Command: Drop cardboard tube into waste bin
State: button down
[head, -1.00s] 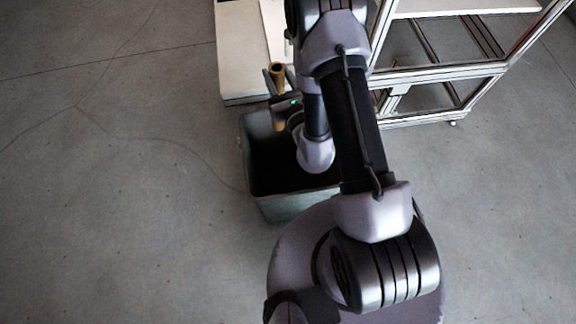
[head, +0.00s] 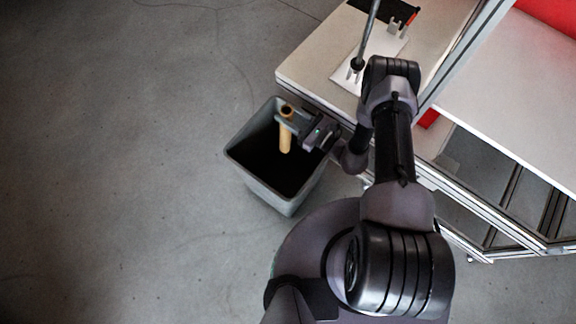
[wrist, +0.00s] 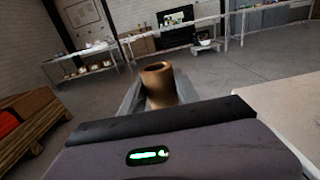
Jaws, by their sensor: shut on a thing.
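The cardboard tube (head: 286,137) is a tan hollow cylinder, held near upright. My gripper (head: 287,121) is shut on it. In the head view the tube appears over the dark opening of the waste bin (head: 248,175), a grey square container on the floor. Its lower end shows against the bin's dark inside; I cannot tell how far it is above or below the rim. The wrist view shows the tube's open upper end (wrist: 158,82) between the fingers. The bin is out of the wrist view.
A light-topped table (head: 318,72) stands just behind and right of the bin, with a white sheet and a dark rod on it. A metal-framed bench (head: 490,105) is at the right. The floor left of the bin is clear.

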jog(key=shift+s+f, duration=0.2)
jog(key=shift+a+f+b, duration=0.1)
jog(key=shift+f+b, duration=0.3)
notch_tip(320, 180, down, 5)
jog(key=b, duration=0.4)
jog(key=shift+a, duration=0.1)
jog(key=c, duration=0.8)
grip_release()
jog(key=p+v, duration=0.3)
jog(key=v, duration=1.4)
jog(key=shift+s+d, duration=0.1)
jog(key=shift+d, duration=0.15)
